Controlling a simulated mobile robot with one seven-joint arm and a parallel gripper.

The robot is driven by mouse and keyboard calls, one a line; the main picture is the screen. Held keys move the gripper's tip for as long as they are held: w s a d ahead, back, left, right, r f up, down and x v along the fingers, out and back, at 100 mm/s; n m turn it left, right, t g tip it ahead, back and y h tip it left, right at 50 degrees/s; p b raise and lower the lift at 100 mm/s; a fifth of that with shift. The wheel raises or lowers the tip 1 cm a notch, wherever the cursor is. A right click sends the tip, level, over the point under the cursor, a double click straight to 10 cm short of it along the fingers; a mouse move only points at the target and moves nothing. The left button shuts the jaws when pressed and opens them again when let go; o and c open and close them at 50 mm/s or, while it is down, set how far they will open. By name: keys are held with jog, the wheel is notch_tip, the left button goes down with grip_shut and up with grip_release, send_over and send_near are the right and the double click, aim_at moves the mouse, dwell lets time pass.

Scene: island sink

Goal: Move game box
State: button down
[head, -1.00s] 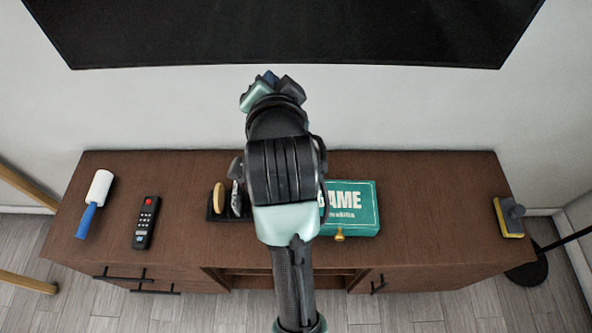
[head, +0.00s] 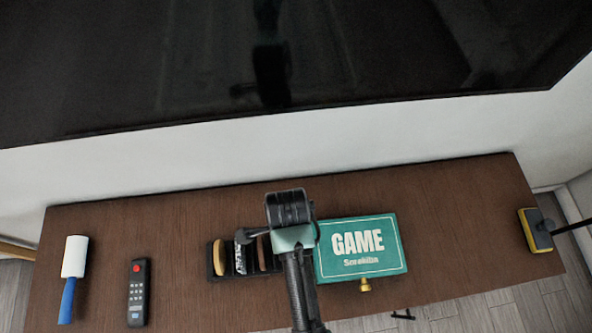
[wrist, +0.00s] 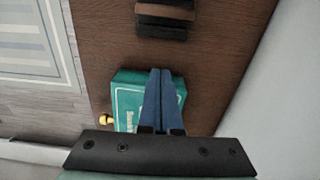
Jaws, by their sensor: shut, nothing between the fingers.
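The game box (head: 335,268) is a teal box with white "GAME" lettering, lying flat on the brown cabinet top, just right of my arm in the head view. In the wrist view, part of the box (wrist: 128,98) shows behind and left of my gripper (wrist: 164,72). The two blue fingers are together with nothing between them and cover part of the box. I cannot tell how far above it they are, or whether they touch it. The fingers are hidden in the head view.
A black rack (head: 240,270) with several upright items stands left of the box. A small brass object (head: 365,285) is at its front edge. A dark screen (head: 150,80) hangs behind.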

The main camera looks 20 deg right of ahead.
notch_tip(320, 180, down, 10)
jog(key=shift+s+r+b, duration=0.15)
jog(key=shift+r+b, duration=0.1)
jog(key=shift+b, duration=0.7)
jog(key=d, duration=0.3)
jog(key=shift+s+p, duration=0.3)
jog(key=shift+s, duration=0.1)
jog(key=shift+s+d, duration=0.1)
jog(key=shift+d, duration=0.35)
